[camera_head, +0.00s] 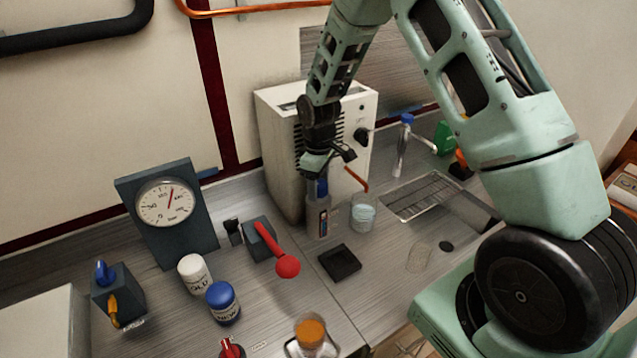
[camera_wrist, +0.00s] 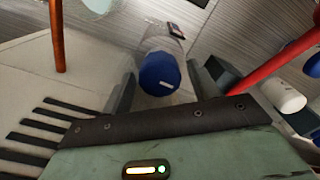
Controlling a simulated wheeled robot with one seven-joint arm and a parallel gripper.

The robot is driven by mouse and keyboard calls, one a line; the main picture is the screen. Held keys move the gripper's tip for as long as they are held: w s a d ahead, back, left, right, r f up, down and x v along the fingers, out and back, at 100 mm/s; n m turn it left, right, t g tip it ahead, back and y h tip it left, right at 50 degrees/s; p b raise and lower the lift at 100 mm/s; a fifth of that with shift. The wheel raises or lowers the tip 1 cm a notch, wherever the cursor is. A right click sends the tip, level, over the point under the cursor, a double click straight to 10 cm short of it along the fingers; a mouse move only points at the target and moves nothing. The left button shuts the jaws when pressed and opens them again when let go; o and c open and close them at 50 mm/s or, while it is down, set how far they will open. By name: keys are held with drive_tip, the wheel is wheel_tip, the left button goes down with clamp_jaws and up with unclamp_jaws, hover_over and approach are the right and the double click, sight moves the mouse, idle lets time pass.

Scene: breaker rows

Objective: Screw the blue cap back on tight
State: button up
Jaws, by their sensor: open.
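A blue cap (camera_wrist: 159,74) sits at the top of a clear grey bottle (camera_head: 318,218), which stands upright on the steel counter in front of the white box. In the head view the cap (camera_head: 321,187) shows just under my gripper (camera_head: 329,165). In the wrist view the cap lies between the two fingers of my gripper (camera_wrist: 164,82), with gaps at its sides. The fingers are open and hold nothing. Whether the cap is seated on the thread cannot be told.
A glass beaker (camera_head: 362,213) stands close right of the bottle. The white vented box (camera_head: 285,150) is right behind it. A red-handled lever (camera_head: 278,250) and a black square tray (camera_head: 339,262) are in front. White (camera_head: 194,273) and blue-lidded jars (camera_head: 222,301) stand at left.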

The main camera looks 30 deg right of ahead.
drive_tip(key=c, duration=0.8)
drive_tip(key=m, duration=0.3)
drive_tip(key=shift+c, duration=0.2)
drive_tip(key=o, duration=1)
drive_tip(key=shift+r, duration=0.1)
wheel_tip(320, 180, up, 17)
drive_tip(key=b, duration=0.4)
drive_tip(key=shift+r+b, duration=0.1)
drive_tip(key=shift+b, duration=0.2)
